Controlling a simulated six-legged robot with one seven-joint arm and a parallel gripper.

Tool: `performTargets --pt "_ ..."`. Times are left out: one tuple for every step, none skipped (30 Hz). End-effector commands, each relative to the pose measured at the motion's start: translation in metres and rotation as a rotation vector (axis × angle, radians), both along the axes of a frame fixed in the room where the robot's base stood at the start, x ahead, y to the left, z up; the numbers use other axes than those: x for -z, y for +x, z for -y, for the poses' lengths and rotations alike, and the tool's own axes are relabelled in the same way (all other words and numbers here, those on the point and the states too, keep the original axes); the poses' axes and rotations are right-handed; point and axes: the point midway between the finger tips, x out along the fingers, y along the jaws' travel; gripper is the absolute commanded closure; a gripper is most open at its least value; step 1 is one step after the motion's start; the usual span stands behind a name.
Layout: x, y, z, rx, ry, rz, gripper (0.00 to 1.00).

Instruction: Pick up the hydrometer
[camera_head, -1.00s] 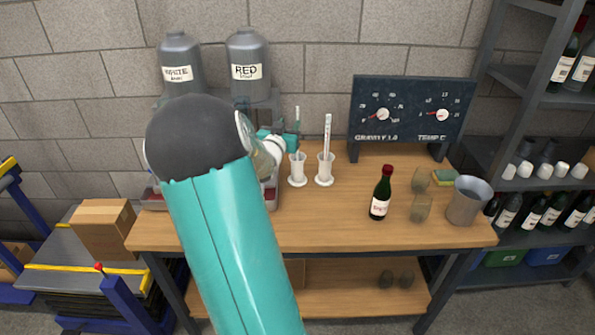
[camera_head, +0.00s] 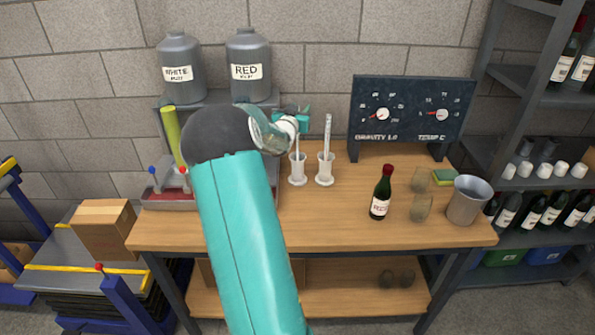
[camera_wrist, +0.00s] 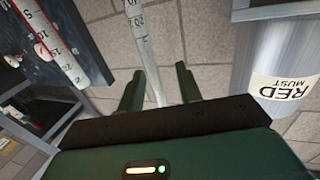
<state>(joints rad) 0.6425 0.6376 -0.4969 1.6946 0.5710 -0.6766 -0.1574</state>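Two slim scaled glass stems stand upright in white cylinders on the bench. The left stem (camera_head: 296,143), in the left cylinder (camera_head: 297,172), has plain dark marks and looks like the hydrometer. It also shows in the wrist view (camera_wrist: 146,48), passing between my fingers with a gap on each side. The right stem (camera_head: 327,135) stands in the right cylinder (camera_head: 325,172). In the wrist view it (camera_wrist: 57,42) has a red line, like a thermometer. My gripper (camera_head: 301,122) is open at the left stem's upper part; it also shows in the wrist view (camera_wrist: 160,85).
The gauge board (camera_head: 410,112) stands behind right. A wine bottle (camera_head: 381,193), glasses (camera_head: 421,207) and a metal bucket (camera_head: 467,200) stand on the bench's right. The RED jug (camera_head: 248,68) is behind left. A tray (camera_head: 165,200) is at left. The bench's front middle is clear.

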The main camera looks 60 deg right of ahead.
Motion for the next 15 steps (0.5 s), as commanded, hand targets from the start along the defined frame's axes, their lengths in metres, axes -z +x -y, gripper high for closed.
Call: performTargets --pt "0.0000 0.0001 -0.0002 0.000 0.000 0.000 0.65" --pt "0.0000 0.0001 -0.0002 0.000 0.000 0.000 0.69" --pt "0.0000 0.0001 -0.0002 0.000 0.000 0.000 0.77" --pt "0.0000 0.0001 -0.0003 0.000 0.000 0.000 0.83" --pt "-0.0001 0.0001 -0.0003 0.000 0.000 0.000 0.89" --pt "-0.0001 0.0001 -0.0003 0.000 0.000 0.000 0.96" --pt "-0.0001 0.0001 -0.0003 0.000 0.000 0.000 1.00" --pt "-0.0001 0.0000 -0.0004 0.000 0.000 0.000 1.00" --pt "-0.0001 0.0000 -0.0004 0.000 0.000 0.000 1.00" --pt "-0.0003 0.0000 -0.0004 0.000 -0.001 0.000 1.00" --pt "-0.0003 0.0000 -0.0004 0.000 -0.001 0.000 1.00" --pt "-0.0003 0.0000 -0.0004 0.000 -0.001 0.000 1.00" --pt "-0.0003 0.0000 -0.0004 0.000 -0.001 0.000 1.00" --pt "-0.0003 0.0000 -0.0004 0.000 -0.001 0.000 1.00" --pt "-0.0004 0.0000 -0.0004 0.000 -0.001 0.000 1.00"
